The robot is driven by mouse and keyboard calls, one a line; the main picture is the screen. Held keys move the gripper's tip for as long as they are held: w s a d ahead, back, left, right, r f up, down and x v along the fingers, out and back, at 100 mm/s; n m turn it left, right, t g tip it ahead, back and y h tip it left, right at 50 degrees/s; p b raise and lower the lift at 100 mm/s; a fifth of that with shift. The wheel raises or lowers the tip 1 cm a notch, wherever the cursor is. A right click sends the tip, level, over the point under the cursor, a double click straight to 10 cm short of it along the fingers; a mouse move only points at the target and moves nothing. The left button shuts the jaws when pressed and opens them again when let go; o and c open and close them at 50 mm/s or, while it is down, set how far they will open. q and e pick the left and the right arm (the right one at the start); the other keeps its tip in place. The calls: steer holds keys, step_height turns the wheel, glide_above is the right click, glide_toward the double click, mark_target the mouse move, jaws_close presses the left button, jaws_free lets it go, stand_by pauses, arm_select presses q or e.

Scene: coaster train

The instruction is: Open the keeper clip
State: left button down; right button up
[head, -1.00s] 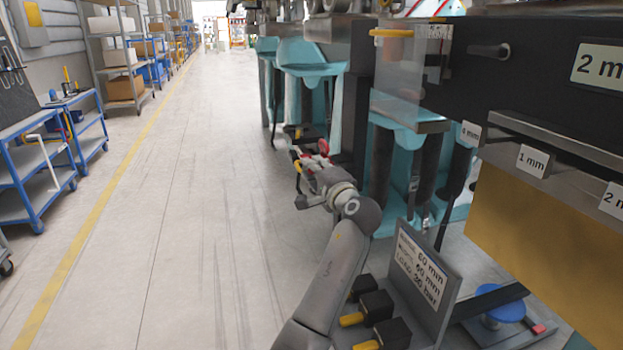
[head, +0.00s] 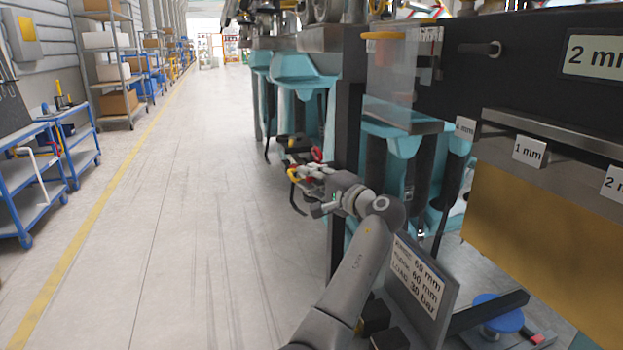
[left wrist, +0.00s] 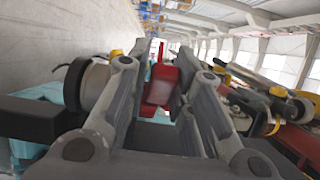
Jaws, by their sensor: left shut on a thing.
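My left arm reaches forward along the left side of the machine. In the head view its gripper (head: 312,172) is small, beside a dark post under the row of teal units. In the left wrist view the gripper fingers (left wrist: 165,95) are shut around a red piece (left wrist: 160,84), which I take to be the keeper clip. Red also shows near the gripper in the head view (head: 316,154), beside a yellow curved part (head: 293,175). The fingers hide the lower part of the red piece, so I cannot tell whether it is open. My right gripper is out of view.
Teal machine housings (head: 300,75) stand beyond the gripper. A clear guard (head: 398,85) and a dark beam with thickness labels are at right. A sign plate (head: 418,285) stands near my arm. The floor aisle (head: 180,200) is open at left, with blue carts (head: 45,180) beyond.

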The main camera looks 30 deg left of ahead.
arm_select(q)
steer(key=c, duration=1.4)
jaws_free()
steer(key=shift+r, duration=0.35)
steer(key=shift+c, duration=0.2)
steer(key=shift+o, duration=0.6)
steer(key=shift+f, duration=0.15)
steer(key=v, duration=1.2)
